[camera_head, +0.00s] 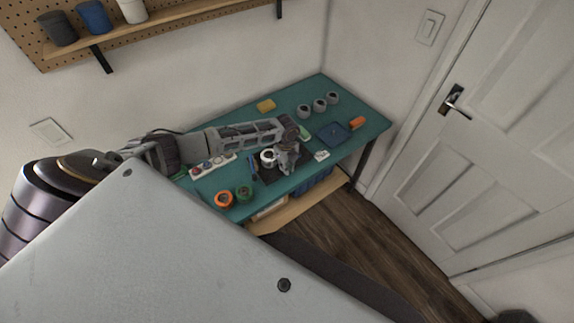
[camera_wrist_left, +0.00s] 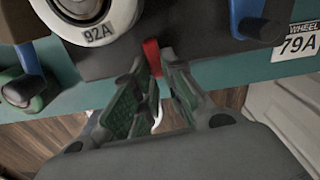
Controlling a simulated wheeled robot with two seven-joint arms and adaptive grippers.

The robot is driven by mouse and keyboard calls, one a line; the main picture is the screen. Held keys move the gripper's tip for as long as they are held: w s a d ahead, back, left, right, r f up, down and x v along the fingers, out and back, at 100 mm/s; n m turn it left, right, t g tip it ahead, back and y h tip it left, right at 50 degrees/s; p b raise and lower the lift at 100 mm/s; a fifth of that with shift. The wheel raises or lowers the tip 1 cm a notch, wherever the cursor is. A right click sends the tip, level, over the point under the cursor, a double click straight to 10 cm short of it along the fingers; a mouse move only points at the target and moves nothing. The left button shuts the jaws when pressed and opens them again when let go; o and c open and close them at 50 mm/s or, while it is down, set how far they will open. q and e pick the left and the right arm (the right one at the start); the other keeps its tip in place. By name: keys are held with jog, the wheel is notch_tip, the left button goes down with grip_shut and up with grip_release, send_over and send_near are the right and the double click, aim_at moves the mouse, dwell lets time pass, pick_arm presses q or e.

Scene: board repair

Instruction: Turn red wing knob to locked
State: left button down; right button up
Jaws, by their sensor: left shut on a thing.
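The red wing knob (camera_wrist_left: 151,54) shows in the left wrist view as a narrow red piece at the edge of a dark surface. My left gripper (camera_wrist_left: 155,78) has its two green-padded fingers closed around it, one on each side. The fingers cover much of the knob, so its turned position cannot be told. In the head view, my left gripper (camera_head: 287,158) is over the front part of the teal workbench (camera_head: 228,182), and the knob is hidden there. My right gripper is in neither view.
Orange (camera_head: 224,199) and green rolls sit at the bench's left front. A blue tray (camera_head: 334,134) is at right.

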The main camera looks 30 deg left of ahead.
pick_arm(q)
jog(key=shift+m, duration=0.4)
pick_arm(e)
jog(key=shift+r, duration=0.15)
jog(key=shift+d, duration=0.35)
pick_arm(q)
jog(key=c, duration=1.5)
grip_release()
jog(key=shift+s, duration=0.1)
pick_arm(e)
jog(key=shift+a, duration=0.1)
pick_arm(q)
jog(key=shift+r, duration=0.15)
jog(key=shift+r, duration=0.15)
notch_tip(320, 180, up, 12)
jog(key=shift+f, duration=0.25)
